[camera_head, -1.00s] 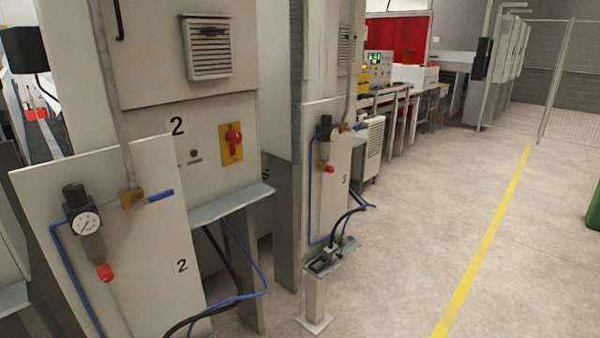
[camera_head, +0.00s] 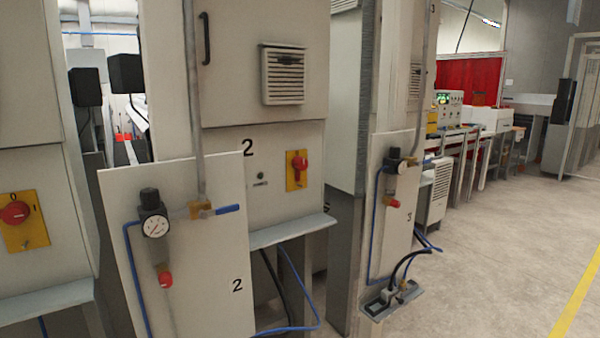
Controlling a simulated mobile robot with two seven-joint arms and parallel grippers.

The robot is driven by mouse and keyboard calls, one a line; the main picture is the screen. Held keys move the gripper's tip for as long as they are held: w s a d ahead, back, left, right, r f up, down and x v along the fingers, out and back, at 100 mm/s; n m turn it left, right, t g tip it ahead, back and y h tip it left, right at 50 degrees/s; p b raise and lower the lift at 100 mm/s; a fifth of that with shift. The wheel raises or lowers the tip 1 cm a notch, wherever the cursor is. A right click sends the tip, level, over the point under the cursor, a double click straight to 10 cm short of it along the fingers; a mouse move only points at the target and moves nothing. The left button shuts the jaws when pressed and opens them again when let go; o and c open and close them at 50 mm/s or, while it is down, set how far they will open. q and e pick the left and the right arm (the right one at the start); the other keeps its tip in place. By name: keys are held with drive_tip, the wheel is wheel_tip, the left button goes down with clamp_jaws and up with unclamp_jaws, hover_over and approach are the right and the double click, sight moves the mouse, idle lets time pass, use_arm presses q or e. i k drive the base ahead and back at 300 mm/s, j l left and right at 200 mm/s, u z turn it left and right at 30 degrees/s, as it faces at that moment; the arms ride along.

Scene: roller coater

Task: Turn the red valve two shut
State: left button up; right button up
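A panel (camera_head: 205,270) marked 2 stands at the left centre. It carries a round pressure gauge (camera_head: 156,226), a red knob (camera_head: 165,279) below the gauge, and a brass valve with a blue handle (camera_head: 228,209) lying level. On the cabinet behind, also marked 2, a red rotary switch handle (camera_head: 299,165) sits upright on a yellow plate. A second panel (camera_head: 398,230) marked 3 has its own gauge, red knob (camera_head: 393,203) and blue-handled valve. Neither of my grippers is in view.
Another red rotary switch (camera_head: 15,212) on a yellow plate is at the far left. A grey ledge (camera_head: 290,233) juts out beside panel 2, with blue and black hoses below. Open concrete floor (camera_head: 490,265) lies to the right, with a yellow line (camera_head: 580,296).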

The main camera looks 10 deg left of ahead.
sight(165, 279)
drive_tip(key=u, duration=1.3)
